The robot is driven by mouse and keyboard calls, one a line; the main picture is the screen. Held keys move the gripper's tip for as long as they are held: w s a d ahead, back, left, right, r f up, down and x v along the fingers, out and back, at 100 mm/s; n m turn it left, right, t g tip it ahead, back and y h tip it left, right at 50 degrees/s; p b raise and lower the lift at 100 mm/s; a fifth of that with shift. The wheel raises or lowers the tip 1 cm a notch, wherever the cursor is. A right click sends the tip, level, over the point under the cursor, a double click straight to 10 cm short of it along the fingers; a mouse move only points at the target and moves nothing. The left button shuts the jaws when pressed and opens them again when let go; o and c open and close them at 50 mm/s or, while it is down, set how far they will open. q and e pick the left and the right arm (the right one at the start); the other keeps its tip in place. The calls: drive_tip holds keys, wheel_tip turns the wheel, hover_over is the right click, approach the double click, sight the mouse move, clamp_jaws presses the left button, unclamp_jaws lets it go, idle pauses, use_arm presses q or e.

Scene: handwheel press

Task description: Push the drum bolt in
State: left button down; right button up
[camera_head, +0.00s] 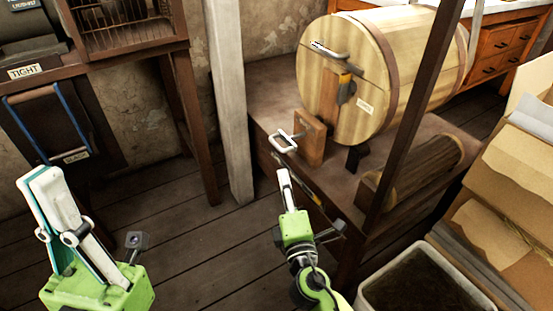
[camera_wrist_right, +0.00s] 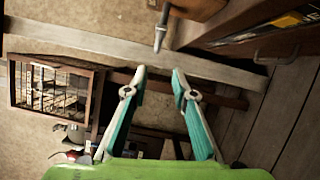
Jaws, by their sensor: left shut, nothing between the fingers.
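The wooden drum (camera_head: 345,85) lies on its side on a dark bench, its round end facing me. In front of it stands a wooden block (camera_head: 313,138) with a metal bolt (camera_head: 284,142), whose grey handle sticks out to the left. My right gripper (camera_head: 283,178) points up just below the handle, apart from it. In the right wrist view its fingers (camera_wrist_right: 160,72) are spread and empty, with the bolt handle (camera_wrist_right: 160,38) just beyond the gap. My left gripper (camera_head: 40,178) is shut and empty at the far left, away from the drum.
A metal handle (camera_head: 330,50) and a latch (camera_head: 345,88) sit on the drum's face. A pale post (camera_head: 228,100) rises left of the bench. A dark slanting post (camera_head: 415,110) crosses in front of the drum. A bin (camera_head: 415,282) and cardboard boxes (camera_head: 510,190) stand at the right.

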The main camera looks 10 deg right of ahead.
sight(277, 144)
drive_tip(key=w, duration=0.4)
drive_tip(key=w+r+b, duration=0.1)
drive_tip(key=w, duration=0.8)
drive_tip(key=shift+w+d+r, duration=0.25)
drive_tip(key=shift+w, duration=0.15)
clamp_jaws()
